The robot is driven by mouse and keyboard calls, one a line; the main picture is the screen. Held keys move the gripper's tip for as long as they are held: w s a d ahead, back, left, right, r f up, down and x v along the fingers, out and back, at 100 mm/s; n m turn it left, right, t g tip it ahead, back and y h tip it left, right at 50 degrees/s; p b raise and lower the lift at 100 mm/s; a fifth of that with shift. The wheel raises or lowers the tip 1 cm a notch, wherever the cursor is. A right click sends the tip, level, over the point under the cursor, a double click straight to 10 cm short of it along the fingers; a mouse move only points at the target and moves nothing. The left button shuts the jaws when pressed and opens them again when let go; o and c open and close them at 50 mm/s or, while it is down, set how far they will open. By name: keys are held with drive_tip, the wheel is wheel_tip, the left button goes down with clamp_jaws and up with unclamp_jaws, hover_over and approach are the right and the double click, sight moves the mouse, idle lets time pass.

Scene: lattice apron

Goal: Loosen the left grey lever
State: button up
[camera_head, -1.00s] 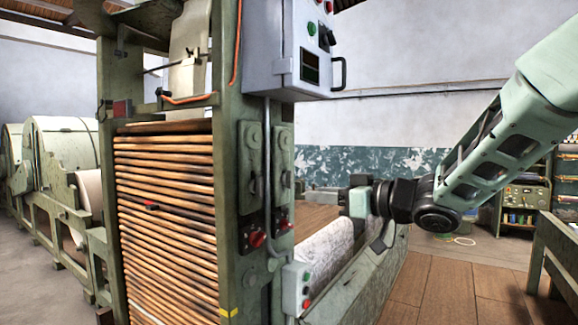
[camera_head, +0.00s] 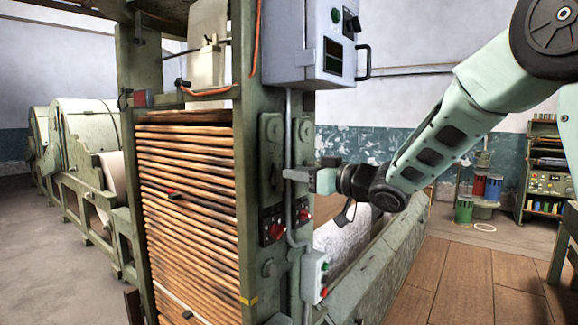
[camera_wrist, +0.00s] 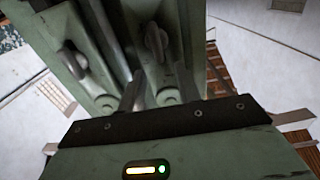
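Two grey levers show in the wrist view, each on its own upright green plate. The left grey lever (camera_wrist: 74,60) sits at upper left, and the right grey lever (camera_wrist: 156,42) is to its right. The two plates also show in the head view on the machine's post, the left plate (camera_head: 270,145) and the right plate (camera_head: 303,142); the levers are too small to read there. My gripper (camera_head: 311,168) points left at the plates, in front of the right one. It looks open, with its ends spread wide, and it holds nothing.
A grey control box (camera_head: 310,45) with a handle hangs above my gripper. Red knobs (camera_head: 277,231) sit below the plates, and a small switch box (camera_head: 316,278) is lower right. A grey conduit runs between the plates. Stacked wooden rods (camera_head: 190,215) fill the frame at left.

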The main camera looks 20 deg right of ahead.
sight(279, 180)
drive_tip(key=x, duration=0.3)
drive_tip(key=shift+w+a+p, duration=0.1)
drive_tip(key=shift+a+p, duration=0.05)
drive_tip(key=shift+p, duration=0.2)
clamp_jaws()
